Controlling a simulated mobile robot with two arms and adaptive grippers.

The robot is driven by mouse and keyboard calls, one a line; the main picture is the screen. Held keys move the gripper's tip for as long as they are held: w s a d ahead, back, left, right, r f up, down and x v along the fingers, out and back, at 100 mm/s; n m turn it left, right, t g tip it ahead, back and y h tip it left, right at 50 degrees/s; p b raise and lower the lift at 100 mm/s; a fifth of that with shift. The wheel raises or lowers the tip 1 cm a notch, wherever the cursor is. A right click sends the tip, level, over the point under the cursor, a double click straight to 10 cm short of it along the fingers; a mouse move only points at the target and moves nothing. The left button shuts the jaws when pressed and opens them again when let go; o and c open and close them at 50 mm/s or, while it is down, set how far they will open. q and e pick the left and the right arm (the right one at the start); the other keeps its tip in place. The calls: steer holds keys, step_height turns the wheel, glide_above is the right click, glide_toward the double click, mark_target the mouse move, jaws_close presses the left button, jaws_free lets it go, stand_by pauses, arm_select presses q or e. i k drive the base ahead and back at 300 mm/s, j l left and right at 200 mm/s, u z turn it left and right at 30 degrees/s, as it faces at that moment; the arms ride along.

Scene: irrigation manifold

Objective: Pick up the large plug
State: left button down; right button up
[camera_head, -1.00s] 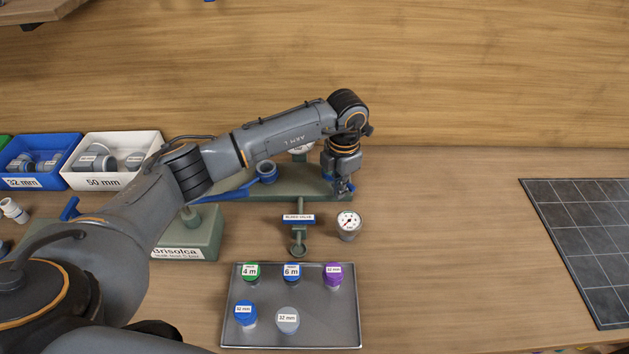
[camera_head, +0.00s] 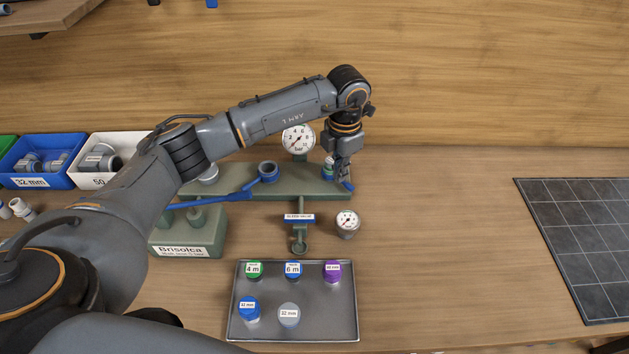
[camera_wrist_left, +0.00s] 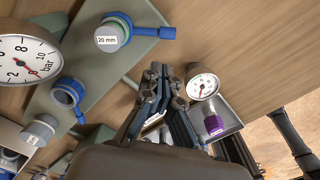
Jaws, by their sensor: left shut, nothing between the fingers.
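Several capped plugs stand on a grey metal tray (camera_head: 300,325): a blue one labelled 32 mm (camera_head: 248,311), a grey one labelled 32 mm (camera_head: 289,314), a green 4 m one (camera_head: 254,270), a blue 6 m one (camera_head: 292,270) and a purple one (camera_head: 332,271). I cannot tell which is the large plug. The purple one also shows in the left wrist view (camera_wrist_left: 213,124). My left gripper (camera_head: 342,178) is shut and empty over the right end of the green manifold, behind and above the tray. Its closed fingers show in the wrist view (camera_wrist_left: 164,80). My right gripper is not in view.
The manifold (camera_head: 300,180) carries a large gauge (camera_head: 298,139), a blue-ringed port (camera_head: 268,172) and a 20 mm fitting with a blue lever (camera_wrist_left: 113,33). A small gauge (camera_head: 347,223) stands between manifold and tray. Bins sit left. The table right of the tray is clear up to a dark tiled mat (camera_head: 580,250).

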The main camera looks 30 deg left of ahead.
mark_target(289, 313)
steer(key=k, duration=1.5)
